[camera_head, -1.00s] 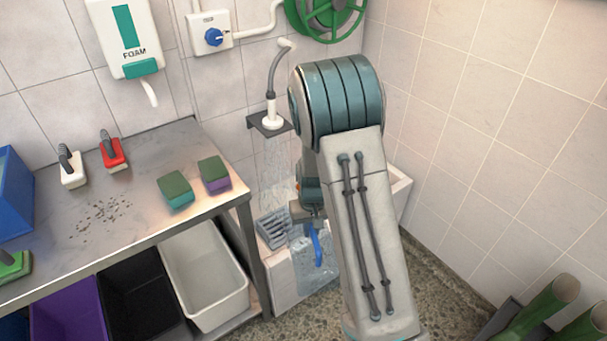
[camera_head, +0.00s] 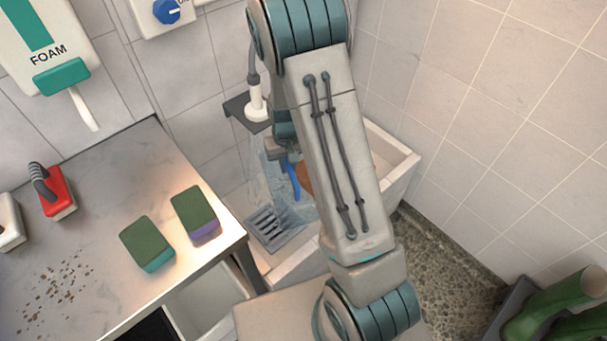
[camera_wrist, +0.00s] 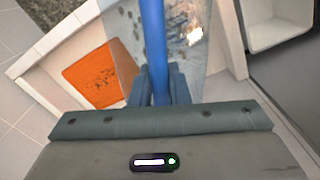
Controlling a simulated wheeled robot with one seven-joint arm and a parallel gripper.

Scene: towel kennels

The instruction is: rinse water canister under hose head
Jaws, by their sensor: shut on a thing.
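The water canister (camera_head: 267,183) is clear, with a blue handle (camera_head: 294,181). My gripper (camera_head: 284,155) is shut on that handle; the wrist view shows the blue bar (camera_wrist: 154,40) between my fingers (camera_wrist: 158,88). The canister hangs over the sink (camera_head: 392,172), below the hose head (camera_head: 257,106). The hose head is a white nozzle on a dark wall bracket. Faint water streaks show around the canister, but I cannot tell how much goes inside. My arm hides part of the canister and sink.
A grey grate (camera_head: 278,229) and an orange panel (camera_wrist: 100,75) with dark specks are at the sink. The steel table (camera_head: 105,215) on the left holds sponges (camera_head: 195,212) and brushes (camera_head: 55,190). Green boots (camera_head: 560,310) stand at lower right. A blue knob (camera_head: 167,11) is on the wall.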

